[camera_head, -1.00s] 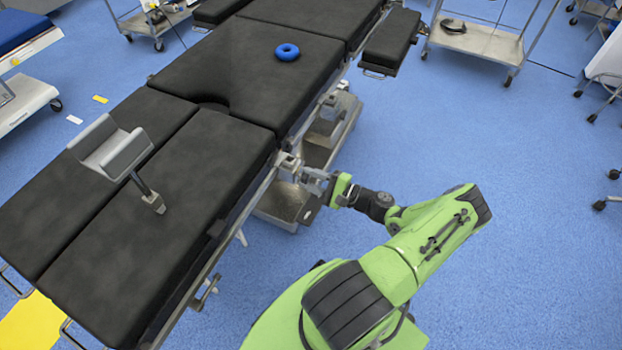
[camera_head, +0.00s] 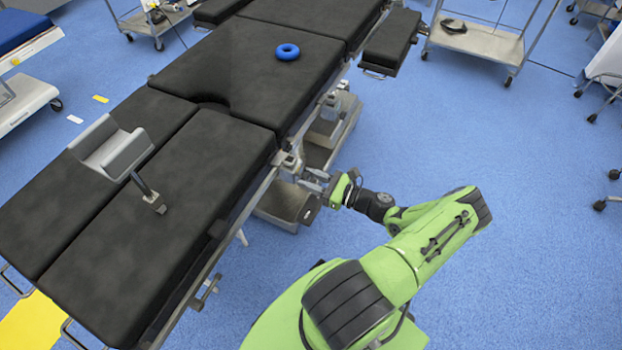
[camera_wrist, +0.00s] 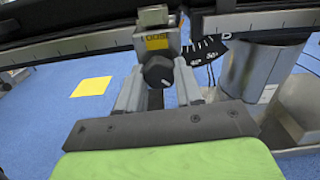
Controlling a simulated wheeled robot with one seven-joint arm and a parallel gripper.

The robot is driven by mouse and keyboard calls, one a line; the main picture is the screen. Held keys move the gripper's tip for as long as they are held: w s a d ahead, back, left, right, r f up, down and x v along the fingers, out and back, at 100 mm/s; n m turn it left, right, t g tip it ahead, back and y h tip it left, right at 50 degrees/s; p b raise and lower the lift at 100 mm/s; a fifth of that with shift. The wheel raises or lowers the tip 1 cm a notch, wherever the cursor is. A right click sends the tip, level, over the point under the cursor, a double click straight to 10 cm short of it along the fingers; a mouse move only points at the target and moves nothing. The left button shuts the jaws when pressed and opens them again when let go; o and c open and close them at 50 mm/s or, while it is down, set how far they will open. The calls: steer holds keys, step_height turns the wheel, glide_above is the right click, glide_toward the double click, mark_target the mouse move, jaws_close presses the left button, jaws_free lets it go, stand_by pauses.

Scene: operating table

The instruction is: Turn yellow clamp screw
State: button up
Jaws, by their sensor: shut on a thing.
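The clamp (camera_wrist: 158,18) sits on the metal side rail of the operating table, with a yellow label (camera_wrist: 157,42) on its front. Its dark round screw knob (camera_wrist: 158,72) has a light mark on its face and points toward the wrist camera. My gripper (camera_wrist: 158,80) has one grey finger on each side of the knob and is shut on it. In the head view, my gripper (camera_head: 313,181) reaches the clamp (camera_head: 287,160) at the table's right edge; the knob is too small to make out there.
The black-padded operating table (camera_head: 190,190) carries a grey padded support (camera_head: 112,148) and a blue ring (camera_head: 287,52). A metal tray base (camera_head: 283,203) lies below the clamp. The graduated side rail (camera_wrist: 255,22) runs beside the fingers. Blue floor is open at the right.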

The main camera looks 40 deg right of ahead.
steer(key=m, duration=0.6)
steer(key=shift+s+m+p, duration=0.1)
steer(key=shift+m+p, duration=0.2)
steer(key=m, duration=0.5)
steer(key=shift+m+p, duration=0.3)
steer(key=shift+p, duration=0.05)
steer(key=shift+f, duration=0.1)
steer(key=o, duration=1)
steer(key=shift+o, duration=0.2)
steer(key=p+v, duration=0.1)
steer(key=v, duration=1.4)
steer(key=shift+s, duration=0.35)
